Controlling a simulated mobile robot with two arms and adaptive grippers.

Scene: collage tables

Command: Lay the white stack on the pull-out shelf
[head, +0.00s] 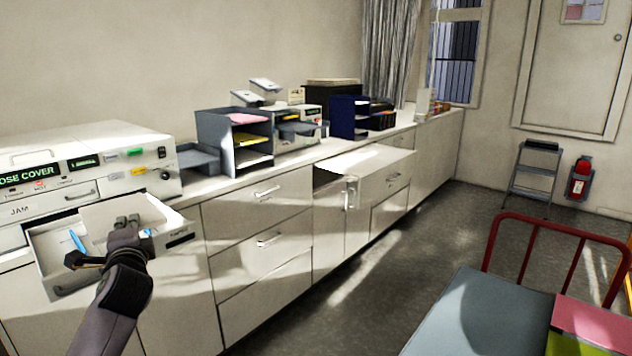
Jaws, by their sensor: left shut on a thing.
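The white stack (158,214) is a flat pale block at the open drawer (52,290) of the white machine at left. My left gripper (126,222) is shut on its near edge; the fingers hide part of it. I cannot tell whether the stack is clear of the drawer floor. The pull-out shelf (368,157) sticks out from the counter front at the middle of the head view, sunlit, with nothing seen on it. My right gripper is not in view.
A blue pen-like thing (77,242) lies in the drawer. A grey sorter (212,130) with coloured paper and a printer (298,132) stand on the counter. A table (480,315) with a red rail (487,245) is at lower right. The floor between is clear.

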